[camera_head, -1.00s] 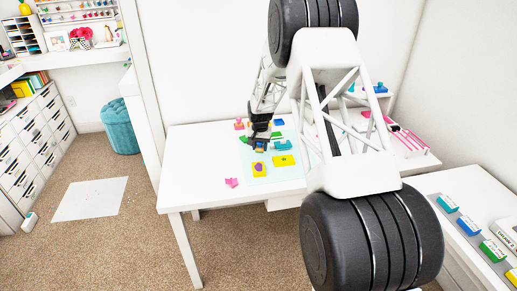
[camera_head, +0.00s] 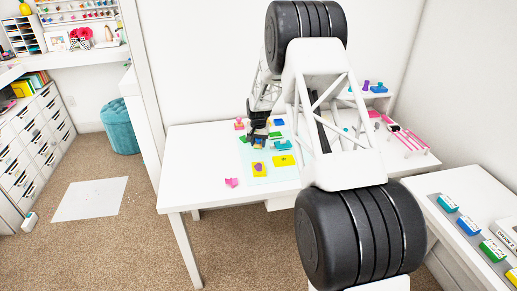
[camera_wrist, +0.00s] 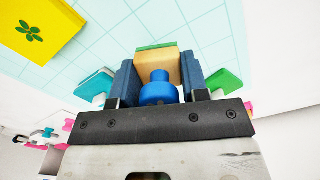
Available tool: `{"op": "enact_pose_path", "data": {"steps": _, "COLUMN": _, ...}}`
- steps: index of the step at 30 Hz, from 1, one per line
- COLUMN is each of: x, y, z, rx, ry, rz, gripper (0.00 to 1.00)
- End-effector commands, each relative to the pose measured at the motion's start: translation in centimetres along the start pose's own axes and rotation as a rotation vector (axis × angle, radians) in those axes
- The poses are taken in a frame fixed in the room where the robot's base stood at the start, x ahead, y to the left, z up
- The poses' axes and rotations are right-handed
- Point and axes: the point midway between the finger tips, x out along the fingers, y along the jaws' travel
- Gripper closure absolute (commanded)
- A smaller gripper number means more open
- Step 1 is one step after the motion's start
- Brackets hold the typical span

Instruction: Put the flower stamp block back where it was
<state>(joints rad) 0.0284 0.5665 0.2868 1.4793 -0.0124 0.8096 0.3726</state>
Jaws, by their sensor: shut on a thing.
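My gripper (camera_wrist: 160,80) is shut on a wooden stamp block (camera_wrist: 157,66) with a blue knob and a green layer on its far side. The block's stamp face is hidden, so I cannot see its design. In the head view my gripper (camera_head: 258,140) is over the pale blue gridded mat (camera_head: 262,181) on the white table. A yellow card (camera_wrist: 38,30) with a green flower print lies at upper left in the wrist view. It also shows on the mat in the head view (camera_head: 284,160). I cannot tell whether the held block touches the mat.
A second yellow card (camera_head: 258,169) with a purple shape on it lies on the mat. A teal pad (camera_head: 282,146) and a blue pad (camera_head: 279,122) lie near my gripper. A pink piece (camera_head: 231,182) lies at the front. A small shelf (camera_head: 381,97) at the right holds more stamps.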

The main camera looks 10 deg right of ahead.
Motion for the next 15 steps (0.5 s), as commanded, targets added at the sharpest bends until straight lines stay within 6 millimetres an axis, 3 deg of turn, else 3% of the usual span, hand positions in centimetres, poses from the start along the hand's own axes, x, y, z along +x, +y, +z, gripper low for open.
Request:
{"op": "enact_pose_path", "data": {"steps": 6, "x": 2.6, "y": 0.0, "z": 0.1, "rx": 0.000, "ry": -0.003, "rz": 0.001, "gripper": 0.96}}
{"op": "enact_pose_path", "data": {"steps": 15, "x": 3.0, "y": 0.0, "z": 0.1, "rx": 0.000, "ry": -0.002, "rz": 0.001, "gripper": 0.96}}
